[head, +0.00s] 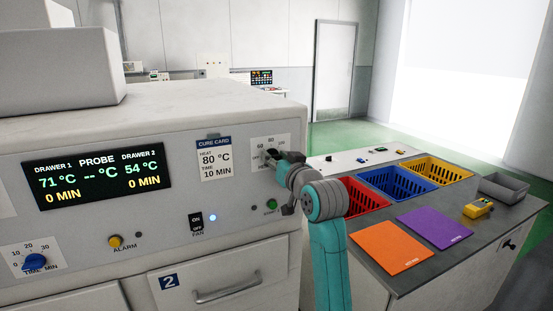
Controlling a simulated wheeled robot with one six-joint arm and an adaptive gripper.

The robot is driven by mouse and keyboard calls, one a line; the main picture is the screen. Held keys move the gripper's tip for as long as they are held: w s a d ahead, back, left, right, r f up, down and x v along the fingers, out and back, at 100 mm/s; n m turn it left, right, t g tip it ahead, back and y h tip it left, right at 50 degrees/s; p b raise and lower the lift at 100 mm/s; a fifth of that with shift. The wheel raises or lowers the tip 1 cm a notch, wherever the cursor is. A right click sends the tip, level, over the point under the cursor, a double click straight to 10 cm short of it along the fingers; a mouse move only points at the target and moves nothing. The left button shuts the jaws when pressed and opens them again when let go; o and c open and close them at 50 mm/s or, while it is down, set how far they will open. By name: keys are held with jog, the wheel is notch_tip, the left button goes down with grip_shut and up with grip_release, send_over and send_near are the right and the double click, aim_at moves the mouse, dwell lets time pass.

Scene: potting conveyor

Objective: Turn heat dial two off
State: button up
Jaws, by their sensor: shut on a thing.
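The heat dial's white scale plate (271,140) is on the right side of the oven front, with marks around 60 and 80 visible. The knob is mostly hidden behind my gripper (273,161), which is shut on it. I cannot read where the pointer stands or see the dial's label. The display (98,178) reads 71 °C for drawer 1, 54 °C for drawer 2, and 0 MIN for both. Drawer 2 (225,277) is below, closed.
A cure card (215,160) reads 80 °C, 10 MIN. A fan switch (196,222), an alarm button (115,241) and a time dial (36,261) are on the panel. To the right, a bench holds red, blue (398,183) and yellow baskets and orange and purple mats.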

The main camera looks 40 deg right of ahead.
jog(key=shift+n, duration=0.9)
jog(key=o, duration=1.1)
jog(key=shift+o, duration=0.2)
jog(key=v, duration=1.2)
